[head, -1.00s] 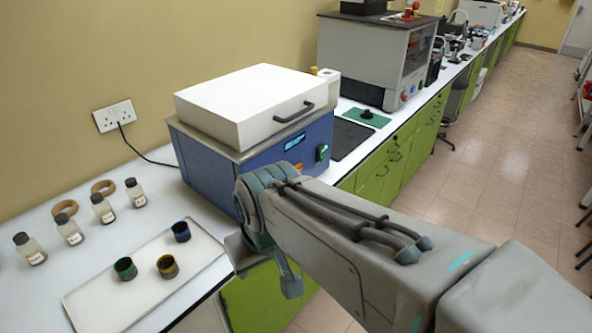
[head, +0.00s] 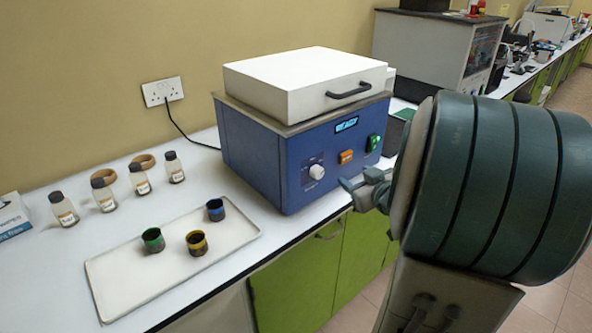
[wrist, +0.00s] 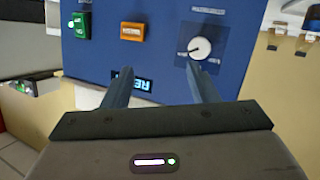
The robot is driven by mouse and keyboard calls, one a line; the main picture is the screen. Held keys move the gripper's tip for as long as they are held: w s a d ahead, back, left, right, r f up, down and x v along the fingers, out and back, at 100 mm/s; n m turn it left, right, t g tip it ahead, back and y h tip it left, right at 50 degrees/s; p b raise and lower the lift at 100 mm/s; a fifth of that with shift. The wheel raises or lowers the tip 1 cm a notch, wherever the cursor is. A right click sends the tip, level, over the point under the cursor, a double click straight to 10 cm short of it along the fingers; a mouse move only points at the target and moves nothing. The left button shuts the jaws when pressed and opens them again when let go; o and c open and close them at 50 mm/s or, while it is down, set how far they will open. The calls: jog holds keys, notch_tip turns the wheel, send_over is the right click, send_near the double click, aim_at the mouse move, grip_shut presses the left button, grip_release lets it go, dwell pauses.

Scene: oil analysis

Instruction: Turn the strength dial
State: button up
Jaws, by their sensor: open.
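The strength dial (head: 317,172) is a round white knob on the front panel of a blue machine (head: 262,166). In the wrist view the dial (wrist: 200,48) has a dark pointer mark and sits just beyond the tip of the right-hand finger. My gripper (head: 352,190) is in front of the panel, to the right of the dial in the head view. It also shows in the wrist view (wrist: 160,70), its two fingers spread apart with nothing between them. The dial is not between the fingers. I cannot tell the exact gap to the panel.
An orange switch (head: 346,157) and a green switch (head: 372,143) are right of the dial. A white lid (head: 300,80) with a dark handle covers the machine. A tray (head: 130,282) with three small cups and several bottles stand left. The floor before the cabinets is clear.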

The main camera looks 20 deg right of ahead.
aim_at(320, 175)
jog(key=s+f+n+t+y+b, duration=0.2)
jog(key=s+f+y+b, duration=0.15)
jog(key=s+y, duration=0.2)
jog(key=shift+y, duration=0.45)
jog(key=p+x, duration=0.1)
jog(key=x, duration=1.3)
jog(key=shift+a, duration=0.15)
jog(key=c, duration=1)
